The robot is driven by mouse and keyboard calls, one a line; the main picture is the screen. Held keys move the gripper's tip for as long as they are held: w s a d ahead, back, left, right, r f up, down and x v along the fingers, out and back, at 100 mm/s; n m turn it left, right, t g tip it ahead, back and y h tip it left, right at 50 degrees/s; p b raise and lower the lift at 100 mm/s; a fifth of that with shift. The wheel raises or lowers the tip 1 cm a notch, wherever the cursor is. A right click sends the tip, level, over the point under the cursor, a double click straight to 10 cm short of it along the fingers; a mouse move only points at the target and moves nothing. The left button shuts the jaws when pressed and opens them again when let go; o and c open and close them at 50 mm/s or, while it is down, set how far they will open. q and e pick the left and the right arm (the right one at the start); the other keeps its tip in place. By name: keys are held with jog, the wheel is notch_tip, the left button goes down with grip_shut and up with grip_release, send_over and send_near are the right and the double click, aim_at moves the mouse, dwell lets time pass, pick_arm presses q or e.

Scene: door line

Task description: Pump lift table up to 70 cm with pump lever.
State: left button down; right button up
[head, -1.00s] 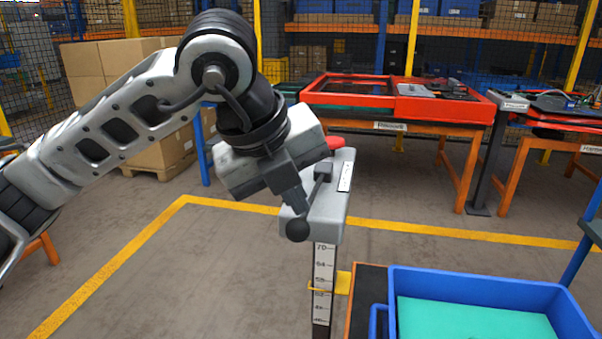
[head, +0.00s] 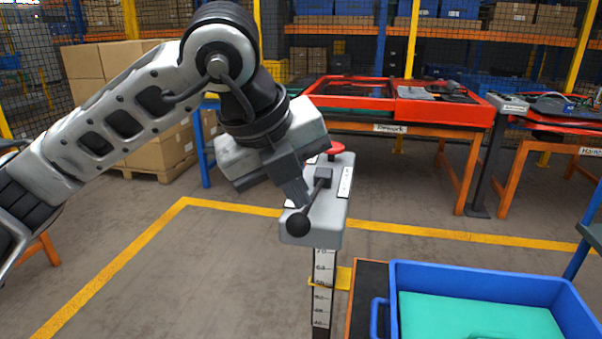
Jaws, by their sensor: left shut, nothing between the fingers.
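The pump lever (head: 316,201) is a dark rod with a black ball knob (head: 298,224), on top of a grey pump head (head: 327,205). The knob hangs at the near left of the head. My left gripper (head: 301,198) is shut and empty, its fingertips just above the knob beside the rod; I cannot tell whether they touch. Below the head is a white height scale (head: 322,290). A yellow pointer (head: 318,284) is near the small mark that looks like 58, below 70. The lift table (head: 368,287) carries a blue bin (head: 480,278). My right gripper is not in view.
A red button (head: 335,148) is on the far end of the pump head. An orange-legged workbench with a red frame (head: 400,110) stands behind. Cardboard boxes (head: 160,155) are at the back left. Floor to the left is clear, with yellow lines (head: 120,260).

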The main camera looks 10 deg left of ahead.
pick_arm(q)
jog(key=shift+w+r+p, duration=0.35)
jog(key=shift+r+p, duration=0.15)
jog(key=shift+r, duration=0.3)
jog(key=shift+w+r+p, duration=0.3)
jog(key=shift+r+p, duration=0.15)
jog(key=shift+r, duration=0.35)
jog(key=shift+w+r+p, duration=0.35)
jog(key=shift+r+p, duration=0.15)
jog(key=shift+r, duration=0.3)
jog(key=r+p, duration=0.1)
jog(key=w+r+p, duration=0.1)
jog(key=r, duration=0.1)
jog(key=r+p, duration=0.1)
jog(key=shift+w+r, duration=0.35)
